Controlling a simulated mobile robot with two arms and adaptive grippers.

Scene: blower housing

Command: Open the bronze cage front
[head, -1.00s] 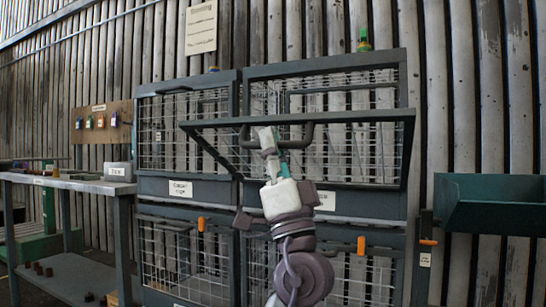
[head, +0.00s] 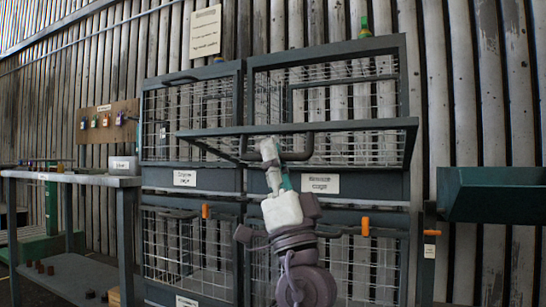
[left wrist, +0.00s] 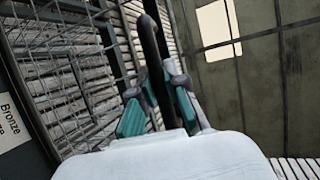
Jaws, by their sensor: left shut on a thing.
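The bronze cage (head: 403,75) is the upper right cage, with a "Bronze cage" label (head: 320,183) below its opening. Its front (head: 365,126) is tilted outward, its free edge standing out from the cage and its lower side near the cage's bottom edge. A dark bar handle (head: 309,145) is on the front's free edge. My left gripper (head: 270,152) is shut on this handle. In the left wrist view, the teal-padded fingers of my left gripper (left wrist: 158,98) are on both sides of the dark handle (left wrist: 150,45). My right gripper is not in view.
Another cage (head: 192,165) stands at the left, with lower cages beneath having orange latches (head: 365,226). A green-grey bin (head: 492,195) is at the right. A workbench (head: 70,178) stands at the left. A small bottle (head: 364,27) stands on top of the bronze cage.

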